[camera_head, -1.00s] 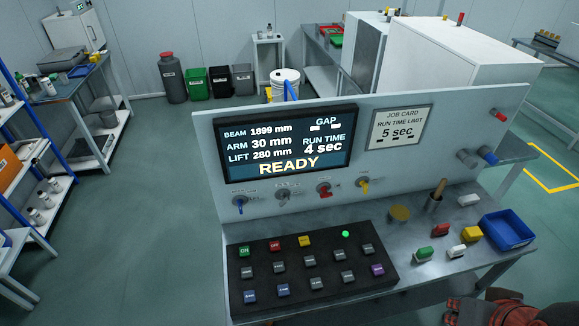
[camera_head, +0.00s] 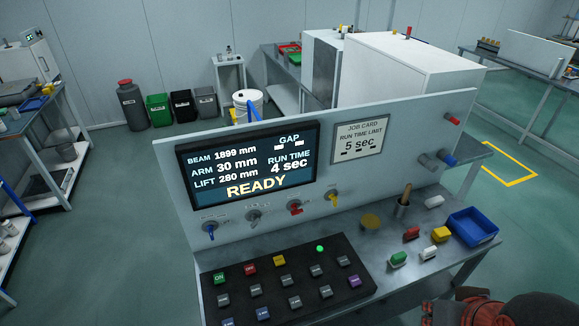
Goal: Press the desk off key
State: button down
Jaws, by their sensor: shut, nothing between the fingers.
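The red key marked OFF (camera_head: 250,270) sits in the top row of the black key desk (camera_head: 362,286), between the green ON key (camera_head: 219,279) and a yellow key (camera_head: 280,261). A green lamp (camera_head: 320,248) glows at the right of that row. The upright panel behind carries a screen (camera_head: 248,165) that reads READY, with a run time of 4 sec. A red and dark part of my arm shows at the bottom right, right of the key desk. My gripper itself is not in view. The desk's lowest row is cut off by the bottom edge.
Several coloured knobs, one being a red knob (camera_head: 295,208), stick out below the screen. A job card (camera_head: 360,140) reads 5 sec.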

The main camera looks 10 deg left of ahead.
aim_at(250, 269)
jog(key=u, duration=1.35)
